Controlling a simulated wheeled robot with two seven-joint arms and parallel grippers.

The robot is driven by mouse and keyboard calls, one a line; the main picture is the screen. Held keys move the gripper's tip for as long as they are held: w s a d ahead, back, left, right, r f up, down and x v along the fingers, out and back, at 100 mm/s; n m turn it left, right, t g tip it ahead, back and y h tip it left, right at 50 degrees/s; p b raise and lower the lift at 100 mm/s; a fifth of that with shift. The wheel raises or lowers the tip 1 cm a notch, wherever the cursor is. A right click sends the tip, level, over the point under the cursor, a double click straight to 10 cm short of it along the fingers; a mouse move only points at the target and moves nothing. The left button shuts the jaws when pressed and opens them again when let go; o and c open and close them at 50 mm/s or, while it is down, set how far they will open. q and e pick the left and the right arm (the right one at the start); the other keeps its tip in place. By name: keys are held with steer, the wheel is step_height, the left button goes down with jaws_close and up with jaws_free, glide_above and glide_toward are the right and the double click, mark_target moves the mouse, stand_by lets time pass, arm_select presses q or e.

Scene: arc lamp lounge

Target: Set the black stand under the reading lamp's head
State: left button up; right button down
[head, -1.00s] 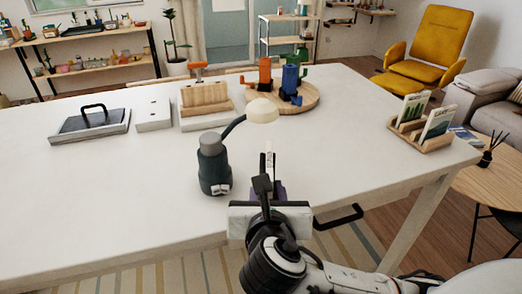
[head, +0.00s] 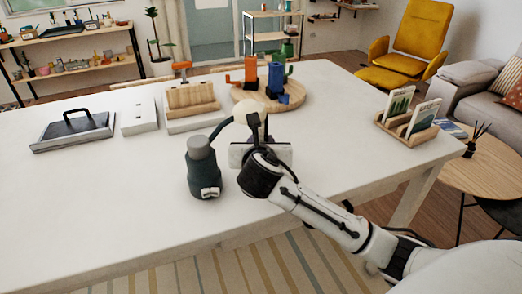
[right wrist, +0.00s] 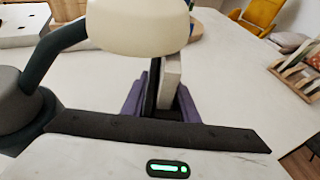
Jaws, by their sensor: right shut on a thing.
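The reading lamp has a dark teal base (head: 204,172) with a grey top, a dark curved neck and a cream head (head: 243,109). My right gripper (head: 258,128) is beside the lamp's head, which it partly hides in the head view. In the right wrist view the cream head (right wrist: 137,25) is large at the top, the base (right wrist: 14,105) is at the left, and my purple fingers (right wrist: 160,100) are shut on a pale slab-like thing (right wrist: 170,80), seen nearly edge-on. I cannot tell whether this is the black stand. My left gripper is not in view.
The white table (head: 90,215) is clear at left and front. A black tray (head: 72,132), a white box (head: 138,116), a wooden rack (head: 190,98) and a round wooden board (head: 285,100) with orange and blue pieces stand behind. A card holder (head: 407,132) is at the right.

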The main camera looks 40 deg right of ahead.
steer(key=shift+w+d+r, duration=0.1)
steer(key=shift+w+d, duration=0.05)
steer(key=shift+w, duration=0.15)
steer(key=shift+f, duration=1.75)
steer(key=shift+f, duration=0.1)
steer(key=c, duration=1.4)
jaws_free()
steer(key=shift+f, duration=0.1)
steer(key=v, duration=1.2)
steer(key=shift+s, duration=0.15)
